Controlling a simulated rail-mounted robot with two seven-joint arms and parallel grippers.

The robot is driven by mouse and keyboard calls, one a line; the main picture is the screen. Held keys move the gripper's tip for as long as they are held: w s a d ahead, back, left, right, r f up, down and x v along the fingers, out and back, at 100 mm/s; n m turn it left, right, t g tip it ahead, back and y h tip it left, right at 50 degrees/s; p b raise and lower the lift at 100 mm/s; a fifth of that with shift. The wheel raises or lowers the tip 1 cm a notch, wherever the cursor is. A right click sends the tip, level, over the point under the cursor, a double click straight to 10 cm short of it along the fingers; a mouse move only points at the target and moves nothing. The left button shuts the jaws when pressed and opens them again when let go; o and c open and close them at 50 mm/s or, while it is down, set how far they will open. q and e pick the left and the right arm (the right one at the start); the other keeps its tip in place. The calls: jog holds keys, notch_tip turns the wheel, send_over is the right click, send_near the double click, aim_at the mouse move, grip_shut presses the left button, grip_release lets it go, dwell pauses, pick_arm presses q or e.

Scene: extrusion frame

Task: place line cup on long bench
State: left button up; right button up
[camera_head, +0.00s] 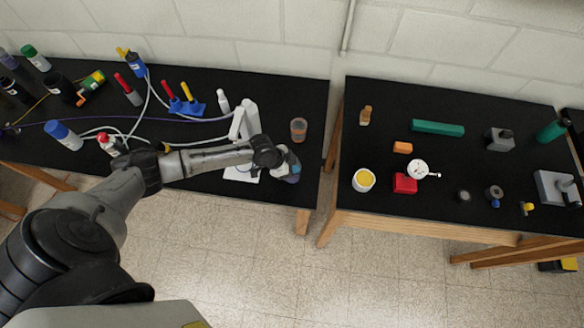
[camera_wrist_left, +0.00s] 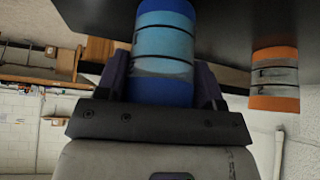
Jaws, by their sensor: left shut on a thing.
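My left gripper (camera_head: 286,163) is at the right end of the left black-topped bench (camera_head: 200,77). In the left wrist view it is shut around a blue cup (camera_wrist_left: 163,50) with a paler blue band and dark lines. In the head view the arm mostly covers this cup, and only a bluish part (camera_head: 292,177) shows. I cannot tell whether it touches the bench top. A similar cup with orange ends (camera_head: 299,129) stands on the bench just behind the gripper; it also shows in the left wrist view (camera_wrist_left: 274,78). My right gripper is out of view.
A white jointed device (camera_head: 245,120) and a white sheet (camera_head: 241,174) are beside the gripper. Bottles, tools and cables cover the bench further left. Across a narrow gap, a second black-topped bench (camera_head: 395,100) holds a yellow-filled pot (camera_head: 363,180), red block (camera_head: 404,184) and other items.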

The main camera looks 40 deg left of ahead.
pick_arm(q)
jog(key=shift+f, duration=0.1)
jog(key=o, duration=0.9)
